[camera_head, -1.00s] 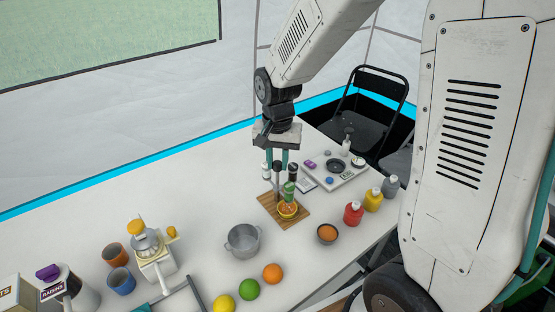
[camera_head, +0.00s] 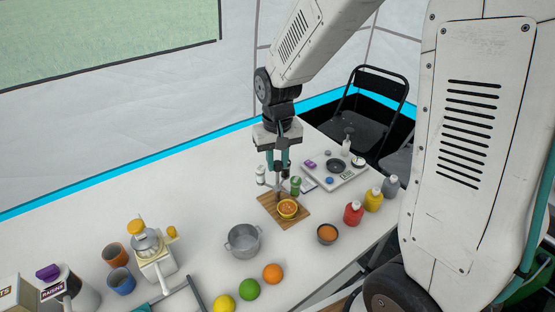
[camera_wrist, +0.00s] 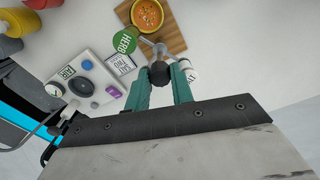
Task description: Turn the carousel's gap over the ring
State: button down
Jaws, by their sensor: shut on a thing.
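My gripper (camera_head: 278,166) points down over the far end of the wooden board (camera_head: 267,206). In the wrist view, its teal fingers (camera_wrist: 161,80) are shut on the dark knob (camera_wrist: 159,72) of the carousel. The carousel's jars surround its post (camera_head: 277,188): a green-capped herb jar (camera_head: 295,186) at the right, a white-capped jar (camera_head: 261,175) at the left, and a dark-capped one behind, partly hidden. I cannot make out a separate ring.
A grey pot (camera_head: 242,241) and a dark bowl of orange food (camera_head: 327,233) stand nearer. Red, yellow and grey bottles (camera_head: 373,199) stand right. Loose fruit (camera_head: 249,289) lies in front.

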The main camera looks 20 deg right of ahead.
jog(key=n, duration=1.2)
dwell(0.5)
jog(key=c, duration=1.2)
grip_release()
jog(key=shift+d, duration=0.1)
notch_tip(320, 180, up, 8)
jog(key=shift+f, duration=0.1)
